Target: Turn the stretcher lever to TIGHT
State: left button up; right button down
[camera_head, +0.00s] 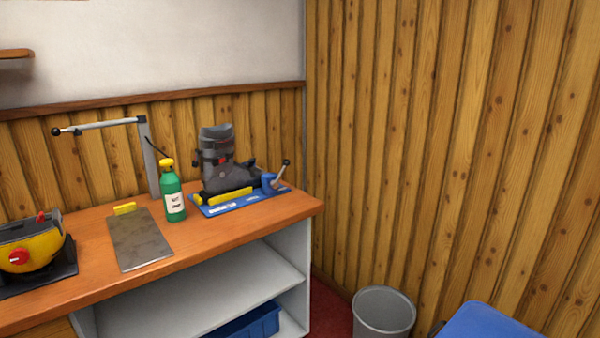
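A dark grey ski boot (222,172) stands upright on a blue base plate (240,203) at the right end of the bench. A blue clamp-like block (269,184) sits at the boot's right end. A short metal lever with a dark knob (281,174) rises from it, tilted up to the right; it looks like the stretcher lever. No TIGHT mark can be read at this size. Neither of my grippers is in view.
On the wooden bench (100,279) are a green bottle (173,196), a metal plate (138,240), a jointed metal post (150,158) and a yellow machine (33,252). A bin (384,313) and a blue object (488,322) stand right of the bench.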

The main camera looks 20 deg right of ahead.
aim_at(274, 184)
jog(key=z, duration=0.55)
jog(key=i, duration=0.65)
jog(key=z, duration=0.35)
